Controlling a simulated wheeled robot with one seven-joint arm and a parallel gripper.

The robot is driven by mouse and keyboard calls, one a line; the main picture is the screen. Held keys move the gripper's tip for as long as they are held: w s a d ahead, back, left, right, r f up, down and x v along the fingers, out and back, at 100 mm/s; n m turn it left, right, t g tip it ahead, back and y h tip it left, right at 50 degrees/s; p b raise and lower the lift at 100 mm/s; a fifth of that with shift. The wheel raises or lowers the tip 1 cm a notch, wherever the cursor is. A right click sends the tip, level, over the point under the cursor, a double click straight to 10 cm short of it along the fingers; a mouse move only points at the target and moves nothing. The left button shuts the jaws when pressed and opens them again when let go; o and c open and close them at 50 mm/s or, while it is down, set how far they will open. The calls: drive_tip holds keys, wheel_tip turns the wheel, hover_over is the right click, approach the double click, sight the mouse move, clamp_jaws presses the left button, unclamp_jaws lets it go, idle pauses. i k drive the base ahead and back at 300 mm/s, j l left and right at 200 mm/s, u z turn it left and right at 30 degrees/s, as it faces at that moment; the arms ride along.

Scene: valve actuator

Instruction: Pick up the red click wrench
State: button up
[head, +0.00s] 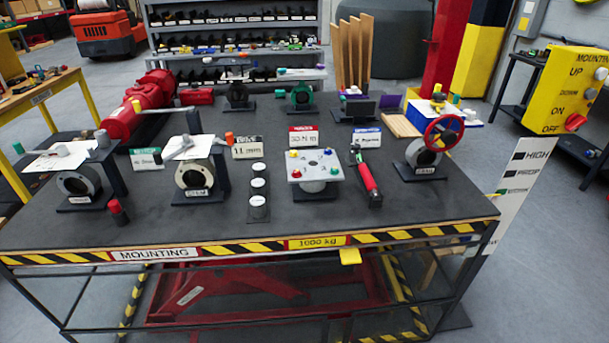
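A wrench with a red handle (367,178) and a dark head lies on the dark bench top (290,227), right of the middle. Its head points to the back and its handle runs toward the front, slightly to the right. It lies between a white square plate with coloured knobs (315,166) on its left and a valve with a red handwheel (443,132) on its right. Nothing covers it. My gripper is not in this view.
Two valve stands with white tops (64,157) (193,148) stand at the left. A small red-topped piece (117,211) stands near the front left. The front strip of the bench is mostly clear.

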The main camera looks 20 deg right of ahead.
sight(356, 157)
drive_tip(key=i+j+z, duration=0.35)
drive_tip(key=i, duration=0.15)
drive_tip(key=i+j+z, duration=0.75)
drive_tip(key=j, duration=0.3)
drive_tip(key=i, duration=0.1)
